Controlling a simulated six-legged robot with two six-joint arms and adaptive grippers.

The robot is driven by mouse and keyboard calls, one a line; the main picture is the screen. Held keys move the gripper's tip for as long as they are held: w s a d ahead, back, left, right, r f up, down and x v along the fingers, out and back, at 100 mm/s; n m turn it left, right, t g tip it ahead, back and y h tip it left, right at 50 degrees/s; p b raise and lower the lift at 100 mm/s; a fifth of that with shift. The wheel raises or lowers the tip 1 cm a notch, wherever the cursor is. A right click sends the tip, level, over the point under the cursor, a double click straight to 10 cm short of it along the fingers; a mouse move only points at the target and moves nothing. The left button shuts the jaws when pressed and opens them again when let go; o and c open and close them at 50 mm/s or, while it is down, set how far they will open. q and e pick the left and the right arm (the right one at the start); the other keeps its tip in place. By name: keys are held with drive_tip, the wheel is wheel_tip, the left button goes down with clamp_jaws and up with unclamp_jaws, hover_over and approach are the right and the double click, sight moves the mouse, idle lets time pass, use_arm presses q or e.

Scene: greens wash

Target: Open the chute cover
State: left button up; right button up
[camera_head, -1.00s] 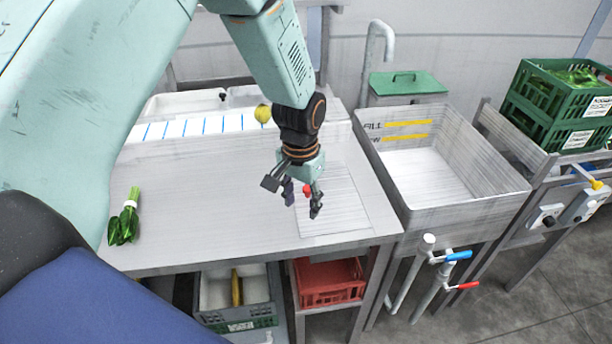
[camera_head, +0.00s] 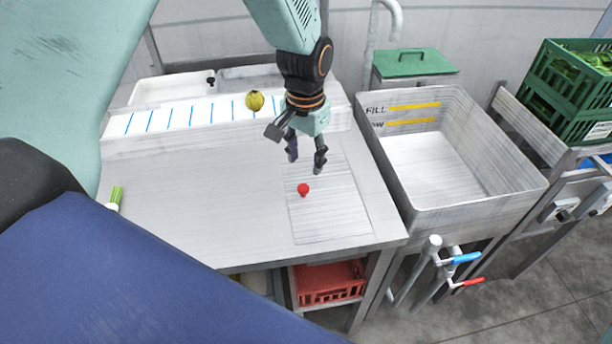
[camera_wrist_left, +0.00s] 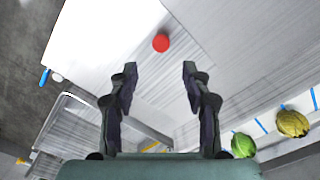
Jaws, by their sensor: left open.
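The chute cover (camera_head: 335,210) appears to be the flat rectangular panel lying flush in the metal table top, with a small red knob (camera_head: 303,189) near its left edge. The panel looks closed. My left gripper (camera_head: 306,160) is open and empty, with its fingers pointing down just behind and above the knob, apart from it. In the left wrist view the knob (camera_wrist_left: 161,43) shows beyond the gap between the two open fingertips (camera_wrist_left: 160,72), with nothing between them. My right gripper is in neither view.
A deep basin (camera_head: 430,170) stands right of the table. A green-lidded bin (camera_head: 412,62) is behind it, and green crates (camera_head: 570,85) stand far right. A yellowish round vegetable (camera_head: 254,100) sits on the blue-striped strip. A red crate (camera_head: 330,282) is below. The table's left part is mostly clear.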

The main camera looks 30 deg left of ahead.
sight(303, 187)
use_arm(q)
drive_tip(key=f, duration=0.6)
drive_tip(key=shift+s+f, duration=0.3)
drive_tip(key=shift+f, duration=0.05)
drive_tip(key=shift+w+f, duration=0.1)
drive_tip(key=shift+f, duration=0.2)
drive_tip(key=shift+a+f, duration=0.1)
drive_tip(key=shift+f, duration=0.15)
drive_tip(key=shift+s+a+r, duration=0.1)
drive_tip(key=shift+s+a, duration=0.05)
drive_tip(key=shift+s, duration=0.1)
drive_tip(key=shift+w+d, duration=0.2)
drive_tip(key=shift+w, duration=0.05)
drive_tip(key=c, duration=0.6)
drive_tip(key=shift+s+a, duration=0.15)
clamp_jaws()
